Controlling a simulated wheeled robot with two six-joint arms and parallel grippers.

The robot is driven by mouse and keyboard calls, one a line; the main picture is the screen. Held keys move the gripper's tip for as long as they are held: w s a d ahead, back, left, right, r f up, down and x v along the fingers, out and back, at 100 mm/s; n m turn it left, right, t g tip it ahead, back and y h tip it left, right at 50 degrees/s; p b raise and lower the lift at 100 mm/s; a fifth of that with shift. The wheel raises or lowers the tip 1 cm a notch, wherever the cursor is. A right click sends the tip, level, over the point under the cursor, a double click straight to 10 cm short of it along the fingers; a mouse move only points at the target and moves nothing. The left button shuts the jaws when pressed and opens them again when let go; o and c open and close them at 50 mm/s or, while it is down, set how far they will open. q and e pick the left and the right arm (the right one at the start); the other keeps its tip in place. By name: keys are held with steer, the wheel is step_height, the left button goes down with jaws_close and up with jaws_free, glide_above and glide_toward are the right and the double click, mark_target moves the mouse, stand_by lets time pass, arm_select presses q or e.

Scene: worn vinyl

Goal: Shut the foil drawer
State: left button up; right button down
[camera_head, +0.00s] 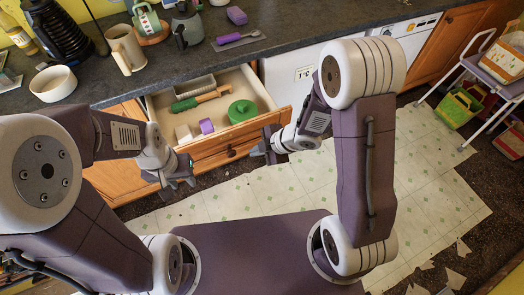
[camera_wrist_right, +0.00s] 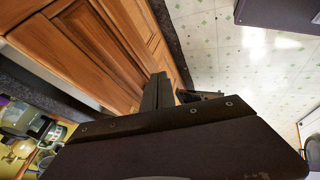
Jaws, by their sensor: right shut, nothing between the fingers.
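The open drawer (camera_head: 272,113) sticks out from the wooden cabinet below the counter. It holds a grater, a green-handled tool, a round green lid, a purple block and pale blocks. My right gripper (camera_head: 266,146) is shut and empty, close to the right end of the drawer front in the head view; I cannot tell if it touches. In the right wrist view its fingers (camera_wrist_right: 159,92) lie together before wooden cabinet fronts. The dark drawer knob (camera_head: 231,153) shows between the grippers.
The dark counter (camera_head: 290,22) above carries a white bowl (camera_head: 53,83), a beige mug (camera_head: 125,48), a kettle (camera_head: 187,25) and a purple utensil on a rest. A white appliance (camera_head: 290,75) stands right of the drawer. A trolley with baskets stands far right; the tiled floor between is open.

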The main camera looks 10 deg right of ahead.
mark_target(239, 147)
arm_select(q)
steer(key=shift+p, duration=0.45)
arm_select(e)
steer(key=shift+w+a+f, duration=0.4)
steer(key=shift+w+a, duration=0.1)
steer(key=shift+w, duration=0.3)
steer(key=shift+w+a+f, duration=0.45)
steer(key=shift+w, duration=0.4)
steer(key=shift+w+a+f, duration=0.4)
steer(key=shift+w+a, duration=0.1)
steer(key=shift+w, duration=0.3)
arm_select(q)
steer(key=shift+r, duration=0.15)
